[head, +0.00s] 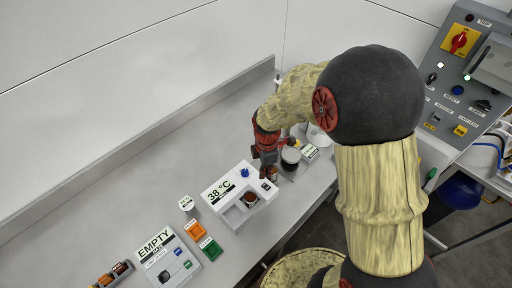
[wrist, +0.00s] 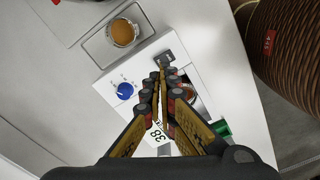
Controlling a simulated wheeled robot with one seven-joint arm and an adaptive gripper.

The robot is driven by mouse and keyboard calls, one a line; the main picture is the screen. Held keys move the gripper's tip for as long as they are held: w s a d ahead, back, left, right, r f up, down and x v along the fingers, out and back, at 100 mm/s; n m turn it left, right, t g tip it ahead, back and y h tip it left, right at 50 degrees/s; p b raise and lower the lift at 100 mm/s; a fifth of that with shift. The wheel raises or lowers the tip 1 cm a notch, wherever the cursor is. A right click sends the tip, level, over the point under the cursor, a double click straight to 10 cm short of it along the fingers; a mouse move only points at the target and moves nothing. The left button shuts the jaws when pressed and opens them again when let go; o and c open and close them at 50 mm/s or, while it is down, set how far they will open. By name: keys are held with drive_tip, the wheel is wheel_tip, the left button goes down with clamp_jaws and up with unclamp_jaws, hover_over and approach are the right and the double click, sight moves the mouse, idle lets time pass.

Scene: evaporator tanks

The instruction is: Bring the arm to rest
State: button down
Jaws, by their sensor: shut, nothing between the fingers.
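My gripper (head: 267,168) is shut with its fingers together, pointing down over the back right corner of the white 38 °C unit (head: 222,189). In the wrist view my gripper (wrist: 161,66) has its fingertips in front of a small dark fitting on the unit (wrist: 147,62); I cannot tell whether they touch it. No object shows between the fingers. My arm reaches in from the right, bent at a dark round joint. The unit has a blue knob (wrist: 125,91) and a cup of brown liquid (head: 250,198), partly hidden by the fingers in the wrist view.
A jar (head: 290,157) stands behind the gripper. Orange (head: 194,231) and green (head: 211,248) blocks and an EMPTY panel (head: 166,262) lie front left. A control panel (head: 470,75) stands at right. A ribbed brown container (wrist: 285,55) is beside the bench. The bench's back left is clear.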

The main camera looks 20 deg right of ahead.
drive_tip(key=shift+s+m, duration=0.1)
drive_tip(key=shift+m, duration=0.6)
drive_tip(key=s+r+m+t+b, duration=0.5)
drive_tip(key=s+r+m+b, duration=0.4)
drive_tip(key=s+r+m, duration=0.7)
wheel_tip(320, 180, up, 3)
drive_tip(key=shift+s+d+f+t, duration=0.15)
drive_tip(key=shift+s+d+t, duration=0.15)
drive_tip(key=shift+s, duration=0.1)
